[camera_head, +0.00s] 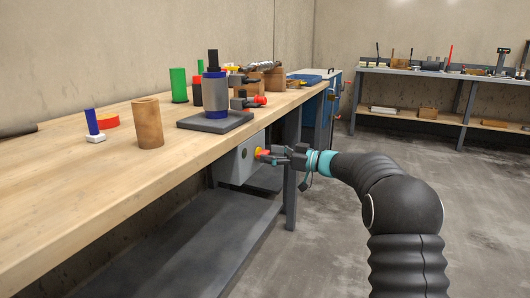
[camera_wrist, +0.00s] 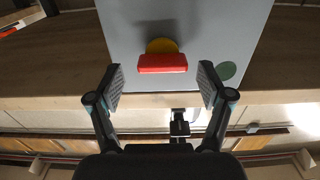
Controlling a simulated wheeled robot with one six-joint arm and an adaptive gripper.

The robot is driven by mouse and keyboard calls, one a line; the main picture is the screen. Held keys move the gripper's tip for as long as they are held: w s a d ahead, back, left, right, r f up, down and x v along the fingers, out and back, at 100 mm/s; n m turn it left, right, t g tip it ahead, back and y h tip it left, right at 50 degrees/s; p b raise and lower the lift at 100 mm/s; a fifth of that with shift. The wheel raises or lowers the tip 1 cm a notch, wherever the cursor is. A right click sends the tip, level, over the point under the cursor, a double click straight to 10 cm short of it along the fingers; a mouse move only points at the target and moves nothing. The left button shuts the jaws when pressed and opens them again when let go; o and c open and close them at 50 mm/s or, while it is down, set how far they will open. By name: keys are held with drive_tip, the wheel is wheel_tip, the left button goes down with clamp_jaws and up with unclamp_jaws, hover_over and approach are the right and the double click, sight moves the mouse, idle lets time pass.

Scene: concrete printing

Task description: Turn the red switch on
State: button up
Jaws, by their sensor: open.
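The red switch (camera_wrist: 162,63) is a red bar handle on a yellow round base (camera_wrist: 161,46). It is on the face of a grey box (camera_wrist: 225,30) that hangs under the workbench edge; the box also shows in the head view (camera_head: 240,160). In the wrist view the red bar lies across the picture, between and a little beyond my fingertips. My gripper (camera_wrist: 157,86) is open, one finger on each side of the bar, with gaps to both. In the head view my gripper (camera_head: 270,154) reaches from the right to the switch (camera_head: 262,153), partly covering it.
The wooden workbench (camera_head: 60,190) stands above and left of my gripper, with a brown cylinder (camera_head: 148,124) and other parts on it. A bench leg (camera_head: 291,190) is close below my wrist. A green disc (camera_wrist: 226,70) is on the box beside the switch. Floor to the right is clear.

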drive_tip(key=shift+w+a, duration=0.2)
drive_tip(key=shift+a, duration=0.45)
drive_tip(key=c, duration=1.2)
drive_tip(key=shift+o, duration=0.2)
drive_tip(key=shift+a+r, duration=0.1)
drive_tip(key=shift+a, duration=0.05)
